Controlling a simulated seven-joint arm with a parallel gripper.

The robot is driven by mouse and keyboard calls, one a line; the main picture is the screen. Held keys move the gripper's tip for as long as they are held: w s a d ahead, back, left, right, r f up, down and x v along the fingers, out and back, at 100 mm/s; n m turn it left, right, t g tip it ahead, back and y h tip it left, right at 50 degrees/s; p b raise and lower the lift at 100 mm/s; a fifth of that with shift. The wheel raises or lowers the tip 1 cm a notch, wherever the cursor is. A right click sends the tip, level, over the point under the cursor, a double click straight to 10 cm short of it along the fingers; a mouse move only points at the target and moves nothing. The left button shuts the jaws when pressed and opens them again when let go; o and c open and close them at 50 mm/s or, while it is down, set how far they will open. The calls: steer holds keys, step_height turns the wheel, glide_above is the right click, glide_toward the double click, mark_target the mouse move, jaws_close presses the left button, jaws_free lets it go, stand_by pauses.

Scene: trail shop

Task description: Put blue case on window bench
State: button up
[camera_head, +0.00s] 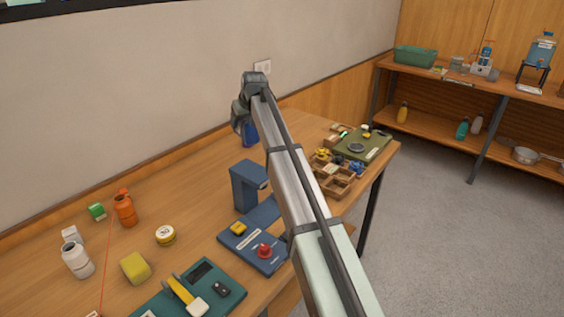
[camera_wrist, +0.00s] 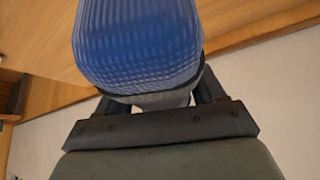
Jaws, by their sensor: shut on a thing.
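The blue case (camera_wrist: 137,42) has a ribbed, rounded surface and fills the upper middle of the wrist view. My gripper (camera_wrist: 155,96) is shut on it, with dark fingers on both sides of its near end. In the head view, a part of the blue case (camera_head: 250,134) shows below my gripper (camera_head: 241,115), near the wall; my arm hides the rest. A long wooden bench (camera_head: 200,205) runs along the wall under a dark-framed edge at the top left. I cannot tell for sure that it is the window bench, or whether the case touches it.
A blue press-like stand (camera_head: 248,186), an orange bottle (camera_head: 124,208), a white bottle (camera_head: 77,260) and a yellow block (camera_head: 135,267) stand on the bench. A compartment tray (camera_head: 335,178) and a green board (camera_head: 375,147) lie at its far end. A wooden shelf unit (camera_head: 445,78) stands at the back right.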

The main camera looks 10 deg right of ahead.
mark_target(251, 140)
step_height(251, 140, down, 4)
steer(key=shift+s+r, duration=0.1)
steer(key=shift+f, duration=5.6)
steer(key=shift+f, duration=0.1)
steer(key=o, duration=1.2)
steer(key=shift+c, duration=0.2)
steer(key=v, duration=1.2)
steer(key=shift+a, duration=0.1)
